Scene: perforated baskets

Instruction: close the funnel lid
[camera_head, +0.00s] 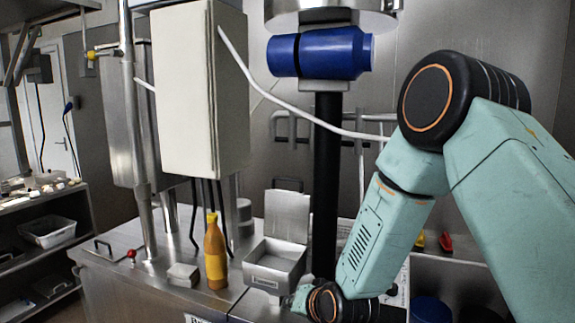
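The funnel (258,273) is a square steel hopper on the steel worktop. Its lid (287,216) appears to be the flat metal panel standing upright at its back edge, so the hopper is open at the top. My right arm comes in from the right. Its gripper (298,299) is low at the front right of the hopper, below the lid. The fingers are small and mostly hidden by the wrist, so I cannot tell whether they are open or touching the hopper. My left gripper is out of view.
An orange-yellow bottle (215,255) and a small metal block (183,275) stand left of the hopper. A black column (326,180) rises just behind its right side. A large pale box (200,95) and a blue cylinder (320,54) are above. Shelves with a basket (47,232) are far left.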

